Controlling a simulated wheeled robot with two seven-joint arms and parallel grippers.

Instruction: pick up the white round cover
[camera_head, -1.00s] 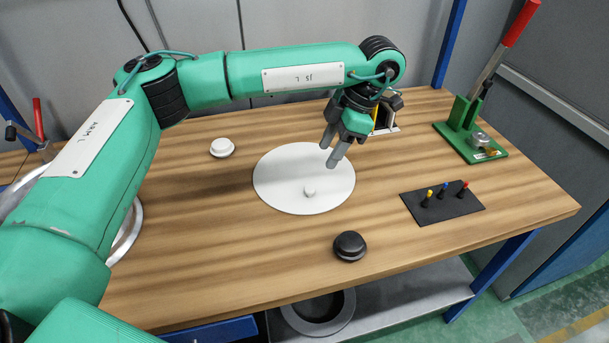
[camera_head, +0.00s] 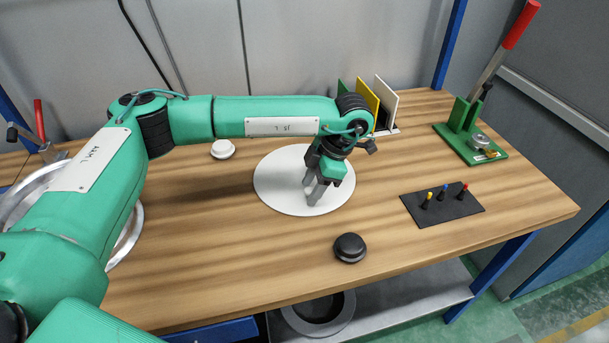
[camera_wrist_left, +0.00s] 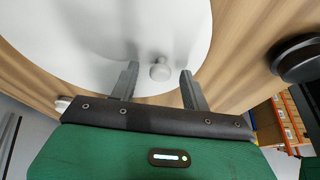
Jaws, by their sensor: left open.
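The white round cover (camera_head: 275,185) is a large flat disc lying on the wooden table. Its small central knob is hidden by my gripper in the head view but shows in the left wrist view (camera_wrist_left: 159,71). My left gripper (camera_head: 314,196) is over the disc, fingers pointing down. In the left wrist view its two open fingers (camera_wrist_left: 159,70) appear on either side of the knob, with gaps to both. I cannot tell how high the fingertips are above the disc. My right gripper is not in view.
A small white round piece (camera_head: 223,149) lies behind left of the cover, a black one (camera_head: 350,247) in front right. A dark mat (camera_head: 447,211) with coloured pegs, a green lever press (camera_head: 472,145) and upright coloured plates (camera_head: 387,100) stand to the right and back.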

